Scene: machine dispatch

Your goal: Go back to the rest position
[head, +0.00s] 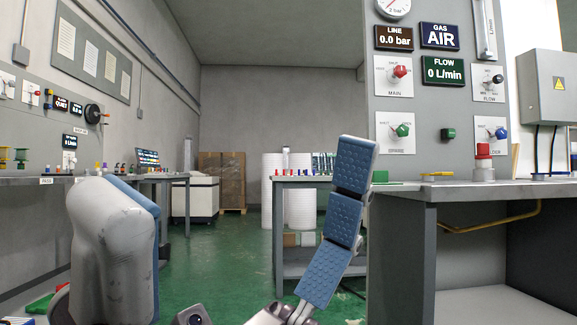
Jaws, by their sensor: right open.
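My right gripper (233,165) is spread wide close to the camera. One finger with blue ribbed pads rises at the centre right of the head view. A large pale grey finger with a blue inner face stands at the left. Nothing is held between them, and only the far room shows through the gap. The base of the gripper is cut off by the bottom edge. My left gripper is not in view.
A grey bench (460,190) with a gas panel (455,100) stands at right. Another bench (165,177) runs along the left wall. A table (278,230) with small coloured items stands behind the gripper. Cardboard boxes (222,180) are at the back. Green floor (225,255) is open between.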

